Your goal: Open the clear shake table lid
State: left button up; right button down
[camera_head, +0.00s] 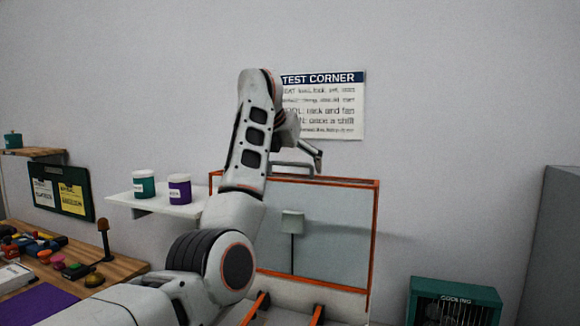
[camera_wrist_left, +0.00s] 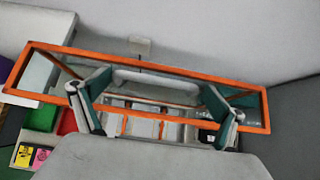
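The clear lid (camera_head: 335,240) has an orange frame and stands raised, roughly upright, at the back of the shake table (camera_head: 290,292). A pale handle bar (camera_head: 290,167) is at its top edge. My left gripper (camera_head: 307,160) is by the handle, partly hidden behind my own arm. In the left wrist view the two fingers (camera_wrist_left: 158,108) are wide apart, with the handle (camera_wrist_left: 155,82) showing beyond and between them. The lid's orange frame (camera_wrist_left: 165,69) crosses that view. I cannot tell whether a finger touches the handle. My right gripper is not in view.
A white shelf (camera_head: 150,204) with a teal jar (camera_head: 144,186) and a purple jar (camera_head: 180,190) is left of the lid. A teal cooling box (camera_head: 455,300) is at the lower right. A wooden bench (camera_head: 75,283) with small parts is at the left. A wall sign (camera_head: 325,105) hangs behind.

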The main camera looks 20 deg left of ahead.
pick_arm(q)
jog(key=shift+a+r, duration=0.1)
dwell(0.3)
jog(key=v, duration=1.2)
jog(key=shift+s, duration=0.15)
